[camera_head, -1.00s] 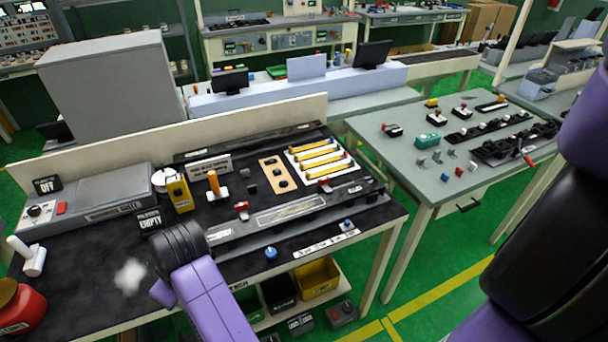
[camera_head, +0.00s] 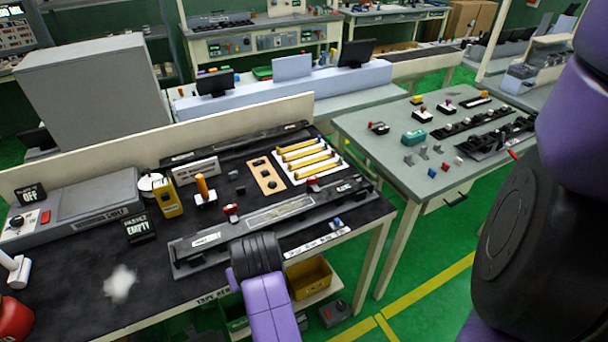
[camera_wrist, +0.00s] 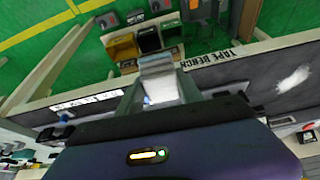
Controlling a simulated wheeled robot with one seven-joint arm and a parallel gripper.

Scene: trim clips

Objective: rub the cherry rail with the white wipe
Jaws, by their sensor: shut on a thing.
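My gripper (camera_wrist: 159,80) is shut on a pale white thing (camera_wrist: 160,92), which looks like the white wipe, in the wrist view. In the head view my black wrist hides the fingertips and what they hold; it is at the front edge of the dark bench, in front of a long grey rail (camera_head: 205,252). No rail clearly shows a cherry colour, so I cannot tell which one is the cherry rail. Contact between wipe and rail is not visible.
A fuzzy white patch (camera_head: 120,283) lies on the bench at left; it also shows in the wrist view (camera_wrist: 293,79). An orange-handled tool (camera_head: 203,190), a yellow device (camera_head: 168,198) and yellow bars (camera_head: 305,155) stand behind the rail. A yellow bin (camera_head: 310,276) is below the bench.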

